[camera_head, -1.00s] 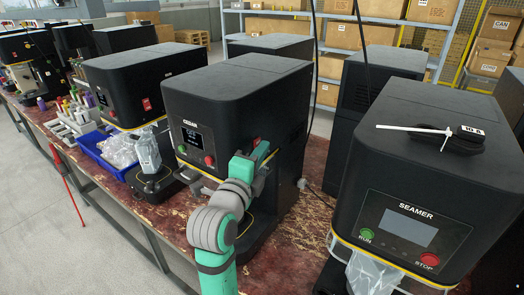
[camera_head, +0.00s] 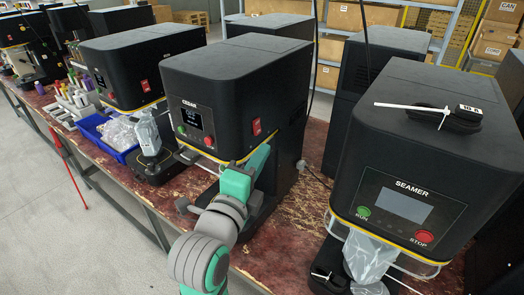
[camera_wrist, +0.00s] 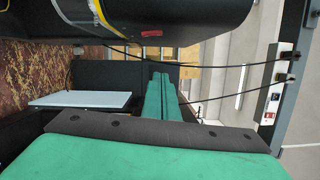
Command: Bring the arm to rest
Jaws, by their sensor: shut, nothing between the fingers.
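My green and grey arm (camera_head: 213,235) rises from the bottom of the head view, in front of the middle black machine (camera_head: 235,65). Its upper green link (camera_head: 238,183) overlaps that machine's lower front edge in the picture; I cannot tell if it touches. My gripper (camera_wrist: 161,77) shows in the wrist view as two green fingers side by side, shut with nothing between them. In the head view I cannot make out the fingertips.
The seamer (camera_head: 400,170) stands at right, with a clear bag (camera_head: 367,255) below it and a black item with a white tie (camera_head: 445,115) on top. A blue bin (camera_head: 115,152) of bags is at left. Worn red bench top (camera_head: 300,215) shows between machines.

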